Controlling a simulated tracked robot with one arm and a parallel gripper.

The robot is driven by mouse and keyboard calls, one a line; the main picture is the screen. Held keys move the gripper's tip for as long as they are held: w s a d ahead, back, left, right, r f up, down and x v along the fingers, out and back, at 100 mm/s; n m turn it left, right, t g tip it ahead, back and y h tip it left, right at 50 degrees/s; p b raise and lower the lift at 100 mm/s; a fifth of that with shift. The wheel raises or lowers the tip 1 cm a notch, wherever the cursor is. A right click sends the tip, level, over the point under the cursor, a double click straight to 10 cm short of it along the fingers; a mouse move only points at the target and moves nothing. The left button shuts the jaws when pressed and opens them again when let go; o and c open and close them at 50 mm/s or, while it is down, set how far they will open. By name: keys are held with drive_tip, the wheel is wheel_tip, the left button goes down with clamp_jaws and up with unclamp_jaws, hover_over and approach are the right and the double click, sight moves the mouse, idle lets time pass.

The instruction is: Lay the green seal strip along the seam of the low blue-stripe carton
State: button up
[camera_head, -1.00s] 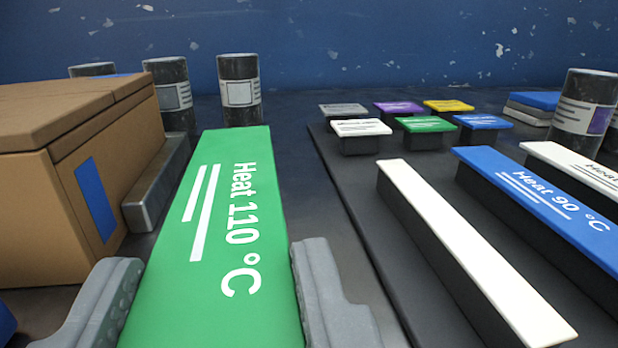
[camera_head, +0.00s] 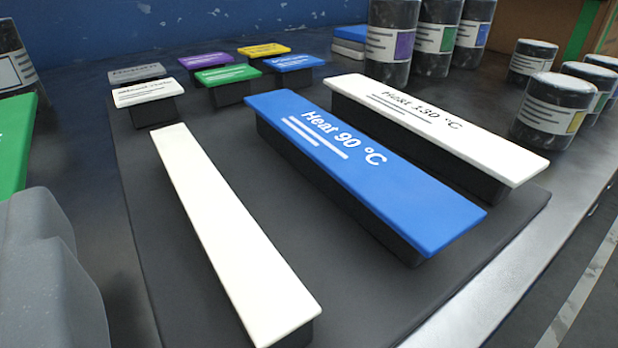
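Only one grey finger of my gripper (camera_head: 45,270) shows, at the lower left edge of the head view. Part of the green seal strip (camera_head: 14,145) shows just beyond and beside that finger, cut off by the left edge. A second earlier the strip, marked Heat 110 °C, lay between both fingers, and it still sits against the visible finger, so my gripper appears shut on it. The other finger and most of the strip are out of view. The low blue-stripe carton is not in view now.
A dark mat (camera_head: 190,290) holds a plain white strip (camera_head: 232,235), a blue Heat 90 °C strip (camera_head: 365,180), a white Heat 130 °C strip (camera_head: 440,130) and several small coloured blocks behind. Dark labelled canisters (camera_head: 392,45) stand at the back and right. The table edge runs along the lower right.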

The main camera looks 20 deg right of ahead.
sight(253, 245)
drive_tip(key=w+d, duration=0.1)
drive_tip(key=d, duration=0.1)
drive_tip(key=w+d+b, duration=0.1)
drive_tip(key=d, duration=0.1)
drive_tip(key=w+d, duration=0.2)
drive_tip(key=shift+w+d+f, duration=0.1)
drive_tip(key=shift+f, duration=0.3)
drive_tip(key=shift+w+d+f+b, duration=0.15)
drive_tip(key=shift+w+d+b, duration=0.3)
drive_tip(key=shift+d, duration=0.25)
drive_tip(key=shift+a+f, duration=0.15)
drive_tip(key=shift+f, duration=1.3)
drive_tip(key=shift+f, duration=0.15)
drive_tip(key=o, duration=0.9)
drive_tip(key=shift+o, duration=0.2)
drive_tip(key=shift+f+b, duration=0.1)
drive_tip(key=shift+b, duration=0.6)
